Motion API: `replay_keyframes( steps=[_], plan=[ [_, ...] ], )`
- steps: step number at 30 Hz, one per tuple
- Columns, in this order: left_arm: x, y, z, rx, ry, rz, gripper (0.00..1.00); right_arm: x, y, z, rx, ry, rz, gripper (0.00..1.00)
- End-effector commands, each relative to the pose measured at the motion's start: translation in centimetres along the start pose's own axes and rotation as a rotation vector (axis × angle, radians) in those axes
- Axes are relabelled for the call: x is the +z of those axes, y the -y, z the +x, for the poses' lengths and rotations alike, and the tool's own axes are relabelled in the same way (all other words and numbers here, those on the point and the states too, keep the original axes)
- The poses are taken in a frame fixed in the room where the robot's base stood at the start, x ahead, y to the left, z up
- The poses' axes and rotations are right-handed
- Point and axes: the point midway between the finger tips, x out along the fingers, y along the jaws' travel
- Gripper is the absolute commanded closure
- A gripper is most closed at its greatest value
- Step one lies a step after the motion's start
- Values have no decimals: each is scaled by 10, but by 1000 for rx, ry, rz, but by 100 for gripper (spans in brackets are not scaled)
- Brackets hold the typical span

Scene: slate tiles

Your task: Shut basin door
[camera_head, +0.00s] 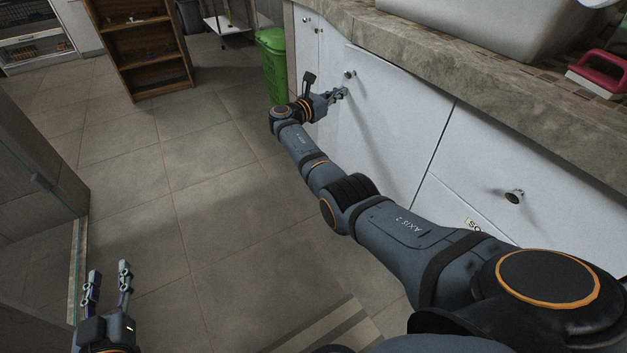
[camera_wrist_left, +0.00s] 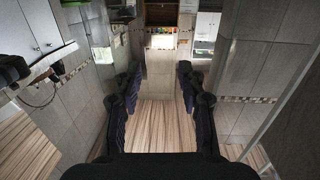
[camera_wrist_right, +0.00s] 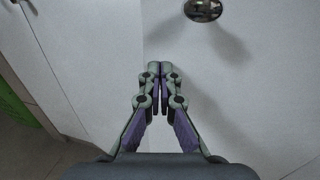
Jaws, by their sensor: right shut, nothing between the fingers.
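The white basin door (camera_head: 395,120) is in the cabinet under the counter and basin. It has a round metal knob (camera_head: 349,74) near its upper left corner. The door looks close to flush with the cabinet front; I cannot tell whether a small gap is there. My right gripper (camera_head: 341,94) is just below the knob, by the door's left edge. In the right wrist view its fingertips (camera_wrist_right: 160,68) are together and empty in front of the white panel, with the knob (camera_wrist_right: 203,9) above and to the right. My left gripper (camera_head: 107,274) is open and empty over the floor, far from the door.
A second white door with a knob (camera_head: 514,196) is to the right. The stone counter (camera_head: 470,70) overhangs the doors and carries the white basin (camera_head: 480,22) and a red-handled brush (camera_head: 605,68). A green bin (camera_head: 272,62) stands past the cabinet. The tiled floor (camera_head: 215,190) is clear.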

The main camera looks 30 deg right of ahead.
Motion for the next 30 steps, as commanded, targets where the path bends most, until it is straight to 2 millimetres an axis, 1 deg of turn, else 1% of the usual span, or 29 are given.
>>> replay_keyframes(
  steps=[3, 6, 9, 12, 15, 18, 30],
  plan=[
    [-28, 0, 3, -1, -118, 10, 60, -1, 2, 13, 4, 0, 0, 100],
    [-51, 0, 2, -1, -207, 16, 60, -1, 3, 21, 7, 0, -1, 100],
    [-68, 0, 0, -1, -276, 22, 60, -1, 4, 28, 9, 0, -2, 100],
    [-80, 0, -1, -1, -324, 26, 60, -1, 4, 32, 11, -1, -2, 100],
    [-88, -1, -3, 0, -354, 28, 60, 0, 5, 35, 11, -1, -1, 100],
    [-91, -1, -3, 0, -367, 29, 60, 0, 5, 37, 12, 0, -1, 100],
    [-93, -1, -4, -1, -371, 29, 60, 4, 6, 39, 12, 6, 2, 100]
  ],
)
